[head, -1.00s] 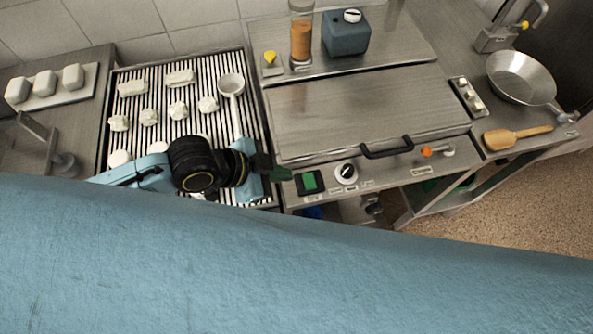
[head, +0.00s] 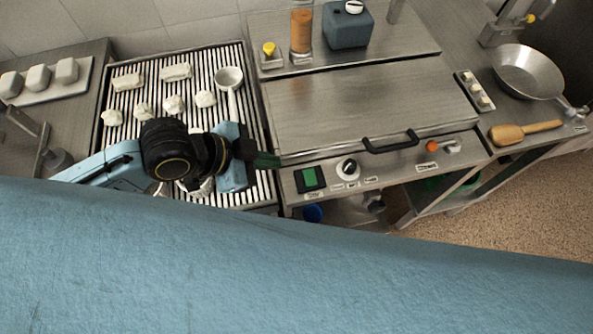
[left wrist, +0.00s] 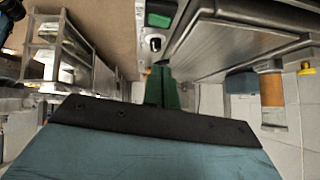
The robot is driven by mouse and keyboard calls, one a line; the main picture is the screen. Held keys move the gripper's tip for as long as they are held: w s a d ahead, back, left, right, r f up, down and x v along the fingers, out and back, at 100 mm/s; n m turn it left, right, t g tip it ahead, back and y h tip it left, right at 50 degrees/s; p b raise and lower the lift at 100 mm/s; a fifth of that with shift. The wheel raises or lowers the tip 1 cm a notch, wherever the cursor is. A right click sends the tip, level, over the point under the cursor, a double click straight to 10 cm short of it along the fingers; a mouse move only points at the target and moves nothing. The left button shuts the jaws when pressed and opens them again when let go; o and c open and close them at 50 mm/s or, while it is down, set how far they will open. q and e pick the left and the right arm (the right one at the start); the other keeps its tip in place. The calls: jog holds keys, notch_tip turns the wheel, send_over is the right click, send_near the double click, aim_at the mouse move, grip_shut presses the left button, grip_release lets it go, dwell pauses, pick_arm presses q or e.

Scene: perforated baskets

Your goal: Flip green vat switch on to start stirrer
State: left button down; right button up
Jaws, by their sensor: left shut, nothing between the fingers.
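The green vat switch (head: 310,178) is a green rocker in a black frame on the vat's front panel, left of a round knob (head: 347,168). The vat (head: 360,105) has a closed steel lid with a black handle (head: 390,143). My left gripper (head: 268,160) is shut and empty, its green fingertips just left of and above the switch, apart from it in the head view. In the left wrist view the shut green fingers (left wrist: 162,88) point towards the panel, with the green switch (left wrist: 160,14) beyond them near the top edge. My right gripper is not seen.
A slatted rack (head: 130,98) with white lumps and a ladle (head: 230,82) lies left of the vat. An orange knob (head: 432,146) sits at the panel's right. A pan (head: 527,72) and wooden spatula (head: 522,131) lie further right. A blue arm surface fills the foreground.

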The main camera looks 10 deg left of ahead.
pick_arm(q)
jog(key=shift+r, duration=0.1)
dwell(0.3)
send_over(311, 171)
jog(key=s+a, duration=0.2)
jog(key=f, duration=0.7)
jog(key=shift+d+f, duration=0.1)
jog(key=shift+d, duration=0.1)
jog(key=shift+w+a+f+b, duration=0.1)
jog(key=shift+a+f+b, duration=0.05)
jog(key=shift+f, duration=0.5)
jog(key=shift+a+f+b, duration=0.1)
jog(key=shift+f+b, duration=0.05)
jog(key=shift+f, duration=0.45)
jog(key=shift+w+f, duration=0.1)
jog(key=shift+f, duration=0.55)
jog(key=shift+a, duration=0.15)
